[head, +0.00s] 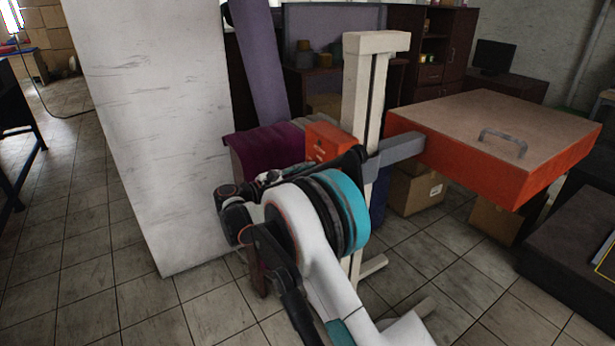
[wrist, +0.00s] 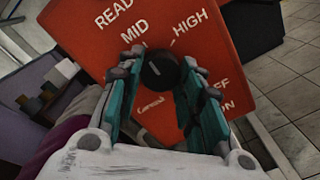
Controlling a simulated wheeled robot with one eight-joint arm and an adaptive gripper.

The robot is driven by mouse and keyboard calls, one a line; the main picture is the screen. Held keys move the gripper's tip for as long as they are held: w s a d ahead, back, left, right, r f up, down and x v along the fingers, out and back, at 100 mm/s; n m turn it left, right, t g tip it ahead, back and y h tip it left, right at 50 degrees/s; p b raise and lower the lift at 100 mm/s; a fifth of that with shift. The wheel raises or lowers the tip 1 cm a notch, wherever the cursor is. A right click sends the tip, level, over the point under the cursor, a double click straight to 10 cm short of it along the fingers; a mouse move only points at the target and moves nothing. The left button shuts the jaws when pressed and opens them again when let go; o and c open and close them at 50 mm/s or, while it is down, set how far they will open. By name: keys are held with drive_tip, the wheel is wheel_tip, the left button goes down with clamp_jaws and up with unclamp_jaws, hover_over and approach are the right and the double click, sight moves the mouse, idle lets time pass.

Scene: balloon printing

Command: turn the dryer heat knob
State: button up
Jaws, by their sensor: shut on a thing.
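The dryer's orange control box (head: 325,140) stands in the middle of the head view, partly hidden behind my arm. In the wrist view its orange panel (wrist: 225,42) carries white labels READ, MID, HIGH and a partly covered ON/OFF. The black round heat knob (wrist: 160,70) sits on the panel below MID and HIGH. My gripper (wrist: 156,82) is shut on the knob, with one teal finger on each side. In the head view the knob and fingertips are hidden by my arm.
The dryer's large orange hood (head: 460,155) with a grey handle juts out to the right of a pale upright post (head: 362,85). A white pillar (head: 155,130) stands close on the left. Cardboard boxes (head: 415,190) lie under the hood. Tiled floor is free at front left.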

drive_tip(key=o, duration=1.1)
drive_tip(key=shift+c, duration=0.2)
drive_tip(key=v, duration=1.2)
